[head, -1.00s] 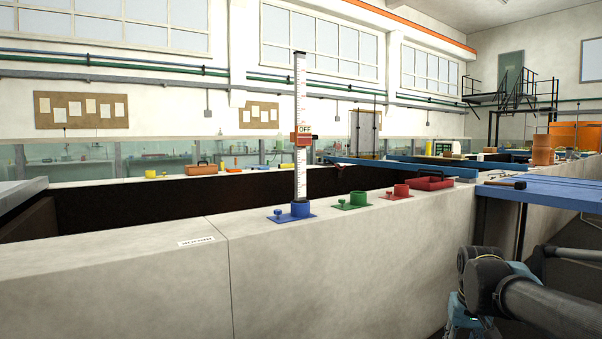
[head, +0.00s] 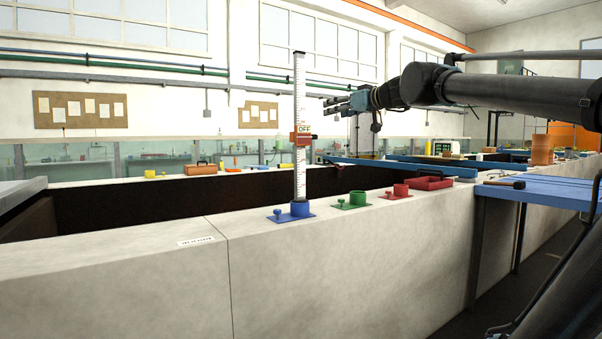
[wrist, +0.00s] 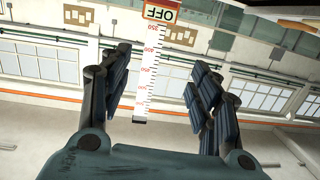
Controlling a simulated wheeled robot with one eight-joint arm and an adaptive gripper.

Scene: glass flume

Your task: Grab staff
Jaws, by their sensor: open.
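The staff (head: 300,90) is a white graduated rod with red marks and a dark top cap. It stands upright in a blue socket (head: 300,208) on the concrete wall top. A red clamp with an OFF label (head: 301,138) sits partway up it. My gripper (head: 328,104) is raised to the right of the staff's upper part, its fingers pointing left, apart from it. In the wrist view the staff (wrist: 150,75) appears upside down between the open fingers of my gripper (wrist: 165,85), with the OFF label (wrist: 160,12) beyond the fingers. Nothing is held.
A green socket (head: 352,201) and a red socket (head: 396,191) stand to the right on the wall top (head: 225,225). A red tray (head: 432,183) lies past them. A blue table (head: 550,190) is at right. Air around the upper staff is clear.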

